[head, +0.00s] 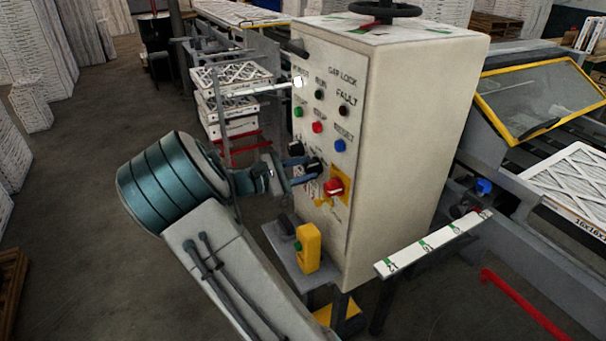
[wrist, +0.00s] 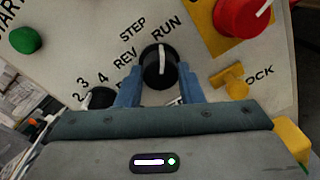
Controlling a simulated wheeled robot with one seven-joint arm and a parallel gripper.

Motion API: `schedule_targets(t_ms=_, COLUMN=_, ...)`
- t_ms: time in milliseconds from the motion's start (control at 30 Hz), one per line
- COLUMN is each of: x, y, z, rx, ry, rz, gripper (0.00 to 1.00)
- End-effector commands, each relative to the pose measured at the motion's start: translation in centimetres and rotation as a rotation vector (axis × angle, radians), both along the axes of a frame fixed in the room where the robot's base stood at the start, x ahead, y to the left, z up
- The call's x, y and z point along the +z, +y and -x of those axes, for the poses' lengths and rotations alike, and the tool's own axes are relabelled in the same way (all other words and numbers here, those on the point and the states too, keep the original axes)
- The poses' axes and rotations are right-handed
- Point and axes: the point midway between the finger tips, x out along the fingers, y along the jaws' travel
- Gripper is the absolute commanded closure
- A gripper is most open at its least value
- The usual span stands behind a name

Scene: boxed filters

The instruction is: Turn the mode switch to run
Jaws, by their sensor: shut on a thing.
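The mode switch (wrist: 157,64) is a round black knob with a white pointer line on the control cabinet's panel. It also shows in the head view (head: 315,166), partly hidden by my gripper. The labels REV, STEP and RUN arc around its upper left and top. The pointer line stands nearly straight up in the wrist view, close to the RUN label (wrist: 167,28). My gripper (wrist: 159,80) has its two blue fingers on either side of the knob and is shut on it. In the head view my gripper (head: 303,169) reaches the panel from the left.
Right of the switch is a red rotary switch (head: 333,187) on a yellow plate, with a yellow tab (wrist: 234,82) below it. A smaller black selector (wrist: 101,97) sits lower left. A green button (wrist: 27,40) is upper left. A yellow box (head: 308,248) stands below the panel.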

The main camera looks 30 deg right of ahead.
Motion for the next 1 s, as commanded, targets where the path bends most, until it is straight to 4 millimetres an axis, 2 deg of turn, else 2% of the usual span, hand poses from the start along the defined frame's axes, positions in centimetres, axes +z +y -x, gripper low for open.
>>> schedule_targets(t_ms=300, x=-0.07, y=0.04, z=0.00, rx=0.000, ry=-0.104, rz=-0.006, gripper=0.89)
schedule_targets(t_ms=767, x=0.00, y=0.03, z=0.01, rx=0.000, ry=-0.119, rz=-0.005, gripper=0.89)
schedule_targets(t_ms=800, x=-0.01, y=0.03, z=0.00, rx=0.000, ry=-0.119, rz=-0.005, gripper=0.64)
schedule_targets(t_ms=867, x=0.00, y=0.02, z=0.01, rx=0.000, ry=-0.119, rz=-0.005, gripper=0.47)
schedule_targets(t_ms=1000, x=0.00, y=0.00, z=0.01, rx=-0.001, ry=-0.118, rz=-0.005, gripper=0.45)
